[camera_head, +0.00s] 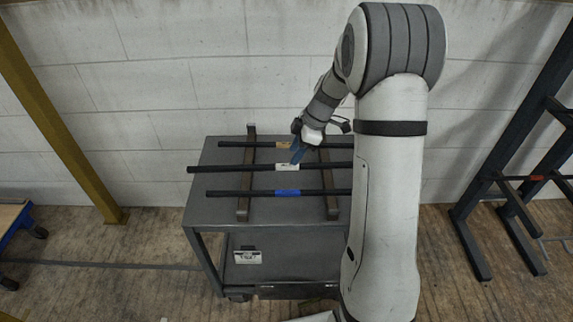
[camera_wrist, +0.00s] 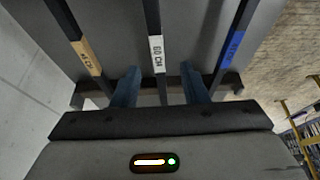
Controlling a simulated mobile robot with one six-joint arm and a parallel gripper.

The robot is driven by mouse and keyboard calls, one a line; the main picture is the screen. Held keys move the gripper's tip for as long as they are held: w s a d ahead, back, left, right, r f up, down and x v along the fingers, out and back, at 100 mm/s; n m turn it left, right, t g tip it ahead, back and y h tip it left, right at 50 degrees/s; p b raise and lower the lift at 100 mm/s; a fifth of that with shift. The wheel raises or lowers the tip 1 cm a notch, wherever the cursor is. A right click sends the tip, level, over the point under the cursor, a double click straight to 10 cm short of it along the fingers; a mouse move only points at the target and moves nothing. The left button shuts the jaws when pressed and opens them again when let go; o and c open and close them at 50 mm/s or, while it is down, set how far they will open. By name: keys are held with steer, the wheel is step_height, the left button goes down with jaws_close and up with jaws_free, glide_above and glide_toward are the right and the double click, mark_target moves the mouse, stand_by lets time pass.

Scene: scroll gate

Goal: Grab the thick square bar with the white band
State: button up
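The dark bar with the white band (camera_head: 230,169) lies across the cart between two other bars. It reaches farther left than they do. Its white band, with dark lettering, also shows in the wrist view (camera_wrist: 157,52). My gripper (camera_head: 297,157) is above the bars by the white band. In the wrist view its two blue fingers (camera_wrist: 160,71) are apart, one on each side of the white-banded bar. The fingers do not visibly touch it; how far down they reach beside it is hard to tell.
A bar with a tan band (camera_head: 283,145) lies behind and one with a blue band (camera_head: 287,193) in front. All rest on two brown rails (camera_head: 246,180) on the grey cart (camera_head: 215,205). A yellow post (camera_head: 60,130) stands left, a dark rack (camera_head: 510,140) right.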

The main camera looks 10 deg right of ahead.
mark_target(287, 165)
steer(key=x, duration=0.4)
steer(key=shift+w+a+f, duration=0.1)
steer(key=shift+w+f, duration=0.1)
steer(key=shift+f, duration=0.15)
steer(key=shift+c, duration=0.2)
jaws_close()
stand_by(0.8)
steer(key=shift+r, duration=0.1)
